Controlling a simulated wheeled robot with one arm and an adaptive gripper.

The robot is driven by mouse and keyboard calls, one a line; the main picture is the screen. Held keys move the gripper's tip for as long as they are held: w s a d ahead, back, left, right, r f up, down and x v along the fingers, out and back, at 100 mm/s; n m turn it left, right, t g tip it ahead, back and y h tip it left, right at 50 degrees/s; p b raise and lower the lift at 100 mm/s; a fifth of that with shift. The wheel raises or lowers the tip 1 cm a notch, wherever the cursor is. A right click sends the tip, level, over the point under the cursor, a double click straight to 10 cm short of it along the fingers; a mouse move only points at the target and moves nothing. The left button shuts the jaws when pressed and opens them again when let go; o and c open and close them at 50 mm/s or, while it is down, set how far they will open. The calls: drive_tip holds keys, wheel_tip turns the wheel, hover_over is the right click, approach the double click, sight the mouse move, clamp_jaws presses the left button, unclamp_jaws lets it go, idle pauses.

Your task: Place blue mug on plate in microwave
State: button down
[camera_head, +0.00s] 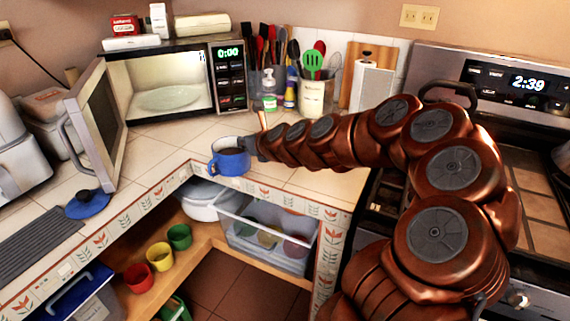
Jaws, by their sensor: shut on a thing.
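The blue mug (230,161) is upright at the inner corner of the tiled counter, with its handle toward the left. My gripper (250,149) reaches in from the right and is shut on the mug's right side. Whether the mug touches the counter or is just above it, I cannot tell. The microwave (175,118) stands at the back left with its door (97,120) swung open to the left. A pale plate (168,98) lies inside on the microwave floor and looks empty.
A soap bottle (269,92) and a utensil crock (314,97) stand right of the microwave. A blue lid (88,204) lies on the left counter below the door. Tiles before the microwave are clear. Colored cups (159,256) sit on the lower shelf.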

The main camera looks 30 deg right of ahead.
drive_tip(key=s+d+r+n+y+b, duration=0.1)
drive_tip(key=s+d+r+b, duration=0.1)
drive_tip(key=s+d+b, duration=0.85)
drive_tip(key=shift+w+d+f+b, duration=0.5)
drive_tip(key=shift+w+d+f, duration=0.4)
drive_tip(key=shift+w, duration=1.1)
drive_tip(key=shift+w+d+f+b, duration=0.55)
drive_tip(key=shift+w+d, duration=0.5)
drive_tip(key=shift+w, duration=1)
drive_tip(key=shift+w+d+f+b, duration=0.45)
drive_tip(key=shift+w+d+f, duration=0.45)
drive_tip(key=shift+w, duration=1.1)
drive_tip(key=shift+d, duration=0.1)
drive_tip(key=c, duration=1.2)
unclamp_jaws()
